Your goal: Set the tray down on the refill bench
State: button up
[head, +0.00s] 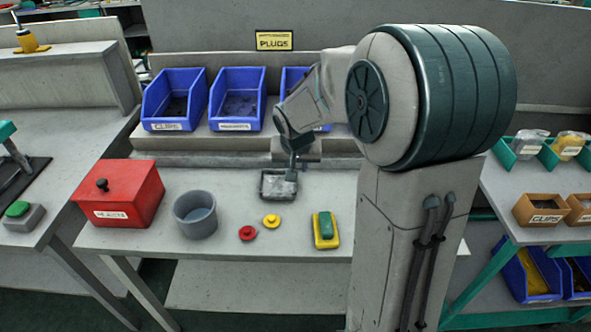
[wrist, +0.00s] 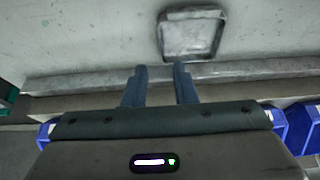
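The tray (head: 277,186) is a small, shallow grey square tray. It appears to lie flat on the grey bench (head: 330,185) under my gripper. My gripper (head: 290,171) is above the tray's back edge in the head view and hides part of it. In the wrist view the tray (wrist: 190,36) is just beyond the fingertips, offset to the right. The two fingers of my gripper (wrist: 160,69) stand apart with nothing visible between them. The right fingertip overlaps the tray's near rim in the picture; I cannot tell whether they touch.
On the bench stand a red box (head: 118,195), a grey cup (head: 195,214), a red knob (head: 248,232), a yellow knob (head: 271,221) and a yellow-green block (head: 326,230). Blue bins (head: 238,98) line the raised shelf behind, under a PLUGS sign (head: 273,40).

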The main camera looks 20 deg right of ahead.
jog(key=s+a+r+n, duration=0.1)
jog(key=s+a+r, duration=0.1)
jog(key=s, duration=0.9)
jog(key=s+a+r+n+g+y, duration=0.1)
jog(key=s+r+n, duration=0.1)
jog(key=s, duration=1)
jog(key=shift+a+r+g, duration=0.3)
jog(key=shift+a+r, duration=0.1)
jog(key=shift+r, duration=0.2)
jog(key=shift+r, duration=0.1)
jog(key=shift+r+p, duration=0.6)
jog(key=shift+p, duration=0.1)
